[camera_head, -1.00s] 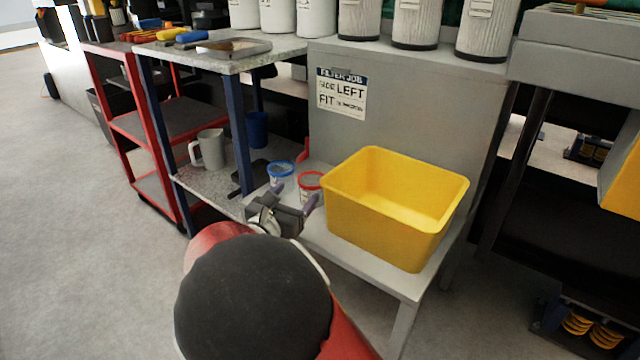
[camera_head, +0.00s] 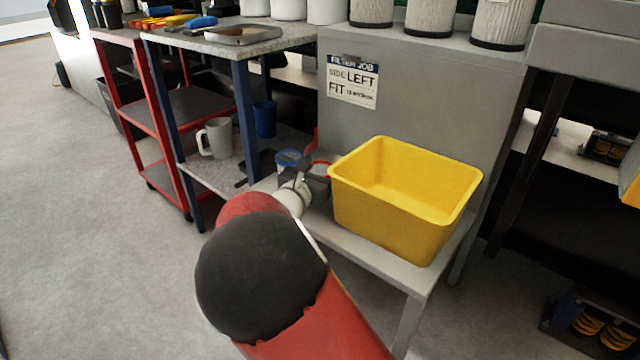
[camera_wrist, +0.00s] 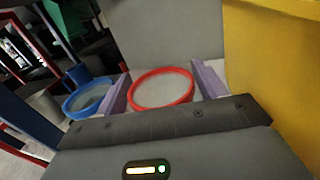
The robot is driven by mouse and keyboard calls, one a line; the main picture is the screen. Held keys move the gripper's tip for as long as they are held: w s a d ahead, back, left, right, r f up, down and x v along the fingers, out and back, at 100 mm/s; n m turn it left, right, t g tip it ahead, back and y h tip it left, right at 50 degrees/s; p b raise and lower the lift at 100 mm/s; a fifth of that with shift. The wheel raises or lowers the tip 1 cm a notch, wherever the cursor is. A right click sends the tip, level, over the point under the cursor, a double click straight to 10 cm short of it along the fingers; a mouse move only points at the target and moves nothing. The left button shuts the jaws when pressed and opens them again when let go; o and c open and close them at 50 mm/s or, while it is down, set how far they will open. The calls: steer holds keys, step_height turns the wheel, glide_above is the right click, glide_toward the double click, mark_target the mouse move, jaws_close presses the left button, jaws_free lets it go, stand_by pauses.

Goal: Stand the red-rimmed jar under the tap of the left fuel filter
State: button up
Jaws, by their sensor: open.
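The red-rimmed jar (camera_wrist: 162,88) shows in the wrist view between the two purple fingers of my gripper (camera_wrist: 163,90), which is open. I cannot tell whether the fingers touch it. In the head view my gripper (camera_head: 308,177) is at the low bench, left of the yellow bin, and hides most of the jar; part of its red rim (camera_head: 322,164) shows. A blue-rimmed jar (camera_wrist: 89,98) stands just left of the left finger. A sign (camera_head: 352,82) on the grey panel reads "SIDE LEFT". No filter tap can be made out.
The yellow bin (camera_head: 400,215) stands close to the right of the gripper on the low bench (camera_head: 375,259). A grey mug (camera_head: 216,139) and a blue cup (camera_head: 265,119) stand on the shelf to the left. Pale filter canisters (camera_head: 430,15) line the top of the panel.

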steer(key=c, duration=0.8)
